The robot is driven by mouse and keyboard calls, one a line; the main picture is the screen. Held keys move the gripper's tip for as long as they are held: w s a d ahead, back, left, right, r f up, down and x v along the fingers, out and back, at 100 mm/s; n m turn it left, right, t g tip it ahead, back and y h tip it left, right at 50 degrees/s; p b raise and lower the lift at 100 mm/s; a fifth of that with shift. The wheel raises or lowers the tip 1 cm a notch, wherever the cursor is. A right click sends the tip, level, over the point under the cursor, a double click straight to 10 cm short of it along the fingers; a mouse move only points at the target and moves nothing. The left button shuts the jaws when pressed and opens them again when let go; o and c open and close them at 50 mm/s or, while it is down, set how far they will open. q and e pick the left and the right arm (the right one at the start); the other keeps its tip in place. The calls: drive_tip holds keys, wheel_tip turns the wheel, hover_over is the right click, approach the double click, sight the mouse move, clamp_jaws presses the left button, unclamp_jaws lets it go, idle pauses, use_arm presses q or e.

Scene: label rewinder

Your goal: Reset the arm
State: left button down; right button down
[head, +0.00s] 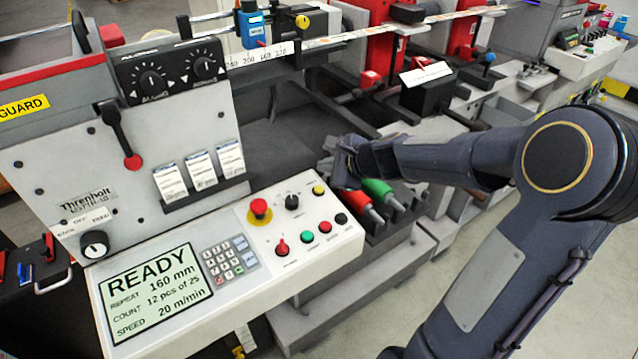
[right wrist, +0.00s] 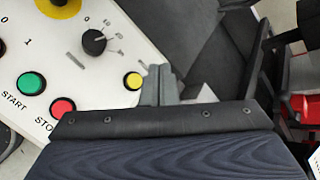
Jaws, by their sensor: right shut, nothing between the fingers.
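My right arm comes in from the right in the head view, and its gripper (head: 343,165) hangs over the far right corner of the control panel (head: 262,262). The right gripper is shut and empty; its fingertips (right wrist: 160,85) show beside the yellow button (right wrist: 133,80) in the right wrist view. I cannot tell whether they touch the panel. The panel's screen (head: 155,290) reads READY, 160 mm, 12 pcs of 25, 20 m/min. My left gripper is not in view.
The panel carries a red emergency stop (head: 259,208), a black knob (head: 292,202), a green button (head: 307,237) and a keypad (head: 228,260). Red and green handled tools (head: 378,188) stand just right of it, under my right arm. A lever with a red knob (head: 132,161) is at left.

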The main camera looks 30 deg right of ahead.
idle(0.7)
drive_tip(key=s+a+r+n+g+y, duration=0.2)
drive_tip(key=s+a+r+n, duration=0.2)
drive_tip(key=s+a+n, duration=0.85)
drive_tip(key=s+f+n+g+h, duration=0.1)
drive_tip(key=s+f+n, duration=0.3)
drive_tip(key=s+n, duration=0.5)
drive_tip(key=s+g, duration=0.1)
drive_tip(key=s, duration=0.5)
drive_tip(key=shift+d+g, duration=0.2)
drive_tip(key=shift+g, duration=0.2)
